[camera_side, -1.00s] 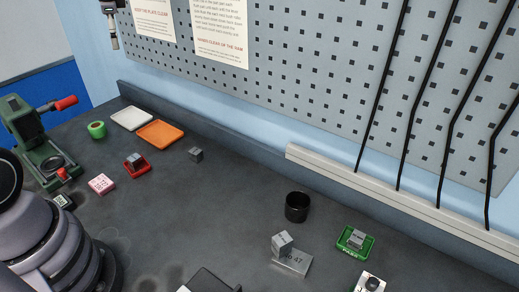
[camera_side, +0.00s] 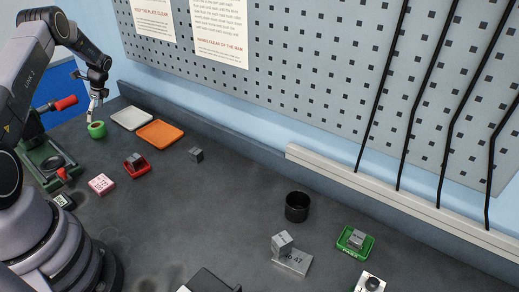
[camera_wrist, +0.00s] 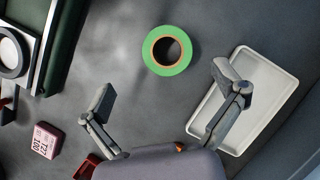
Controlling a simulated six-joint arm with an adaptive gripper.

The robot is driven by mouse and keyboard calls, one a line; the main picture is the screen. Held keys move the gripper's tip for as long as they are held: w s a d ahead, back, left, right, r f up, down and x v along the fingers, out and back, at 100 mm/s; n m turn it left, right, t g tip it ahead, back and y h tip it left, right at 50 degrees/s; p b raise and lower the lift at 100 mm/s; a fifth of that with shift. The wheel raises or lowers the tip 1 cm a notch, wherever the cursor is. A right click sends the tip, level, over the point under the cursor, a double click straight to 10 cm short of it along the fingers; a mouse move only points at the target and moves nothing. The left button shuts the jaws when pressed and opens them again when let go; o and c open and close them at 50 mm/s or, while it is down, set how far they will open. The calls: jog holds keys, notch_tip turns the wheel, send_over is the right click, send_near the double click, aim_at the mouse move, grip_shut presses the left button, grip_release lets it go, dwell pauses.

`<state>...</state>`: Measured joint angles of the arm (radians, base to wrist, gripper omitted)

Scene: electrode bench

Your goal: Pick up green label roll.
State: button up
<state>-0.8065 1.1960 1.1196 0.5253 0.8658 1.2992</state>
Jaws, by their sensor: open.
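The green label roll (camera_side: 96,129) lies flat on the dark bench at the back left in the side view. In the wrist view the green label roll (camera_wrist: 149,54) shows as a green ring with a tan core and a dark hole. My gripper (camera_side: 95,112) is just above the roll in the side view. In the wrist view my gripper (camera_wrist: 168,86) has its two fingers spread wide and nothing between them. The roll appears beyond the fingertips, apart from them.
A white tray (camera_side: 120,122) and an orange tray (camera_side: 175,136) lie right of the roll. A green press (camera_side: 47,150) stands to its left. A red tray with a grey block (camera_side: 137,159) and a pink block (camera_side: 101,184) are nearer.

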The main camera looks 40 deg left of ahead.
aim_at(96, 125)
jog(key=shift+w+x, duration=0.15)
jog(key=shift+x, duration=1.4)
jog(key=shift+w+x, duration=0.2)
jog(key=shift+x, duration=1.35)
jog(key=shift+a, duration=0.15)
jog(key=c, duration=1.2)
